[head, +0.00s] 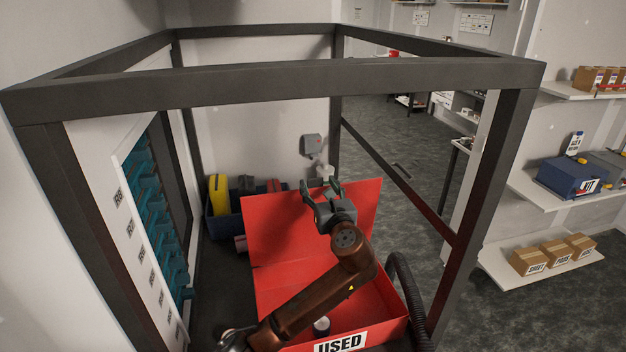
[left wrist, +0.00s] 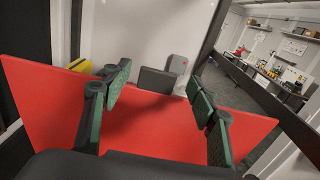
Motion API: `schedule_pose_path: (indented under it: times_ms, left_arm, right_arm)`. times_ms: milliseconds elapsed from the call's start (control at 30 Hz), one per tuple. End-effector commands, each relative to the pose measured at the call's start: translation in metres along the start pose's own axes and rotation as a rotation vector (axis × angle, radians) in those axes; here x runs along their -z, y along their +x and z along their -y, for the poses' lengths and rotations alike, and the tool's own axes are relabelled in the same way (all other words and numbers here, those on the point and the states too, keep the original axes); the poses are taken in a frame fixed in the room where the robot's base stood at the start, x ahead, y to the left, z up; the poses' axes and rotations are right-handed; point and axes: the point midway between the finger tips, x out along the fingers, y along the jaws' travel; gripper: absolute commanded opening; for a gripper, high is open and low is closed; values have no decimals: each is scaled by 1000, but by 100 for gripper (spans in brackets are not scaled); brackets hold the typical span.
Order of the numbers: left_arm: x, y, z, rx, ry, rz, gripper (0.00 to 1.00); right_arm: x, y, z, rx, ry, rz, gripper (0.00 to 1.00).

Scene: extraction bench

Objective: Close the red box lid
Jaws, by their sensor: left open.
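The red box (head: 385,312) stands on the bench with a "USED" label on its front. Its red lid (head: 275,225) is open and stands up at the back of the box. The lid also fills much of the left wrist view (left wrist: 150,125). My left arm crosses over the box, hiding part of its inside. My left gripper (head: 321,190) is open and empty, in front of the lid near its upper edge. In the left wrist view its fingers (left wrist: 158,100) are spread wide, with the lid beyond them. My right gripper is not in view.
A dark frame (head: 280,85) surrounds the bench. A blue bin (head: 222,226) with yellow and red items stands behind the lid at left. A dark corrugated hose (head: 408,290) runs right of the box.

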Motion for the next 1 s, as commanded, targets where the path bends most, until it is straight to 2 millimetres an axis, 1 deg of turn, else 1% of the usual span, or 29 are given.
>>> schedule_pose_path:
  times_ms: [33,100,233,367,600,1000]
  left_arm:
    - [-1,9,-1,-3,2,0,54]
    - [-1,19,-2,-3,2,0,54]
    - [-1,32,-1,-2,1,0,54]
    - [0,37,-2,-2,0,1,54]
    - [0,38,-2,-2,0,1,54]
    - [1,37,-1,-1,1,1,26]
  right_arm:
    - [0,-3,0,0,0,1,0]
    - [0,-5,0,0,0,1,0]
    - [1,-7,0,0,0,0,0]
    - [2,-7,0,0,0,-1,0]
    - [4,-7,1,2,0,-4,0]
    - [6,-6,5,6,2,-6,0]
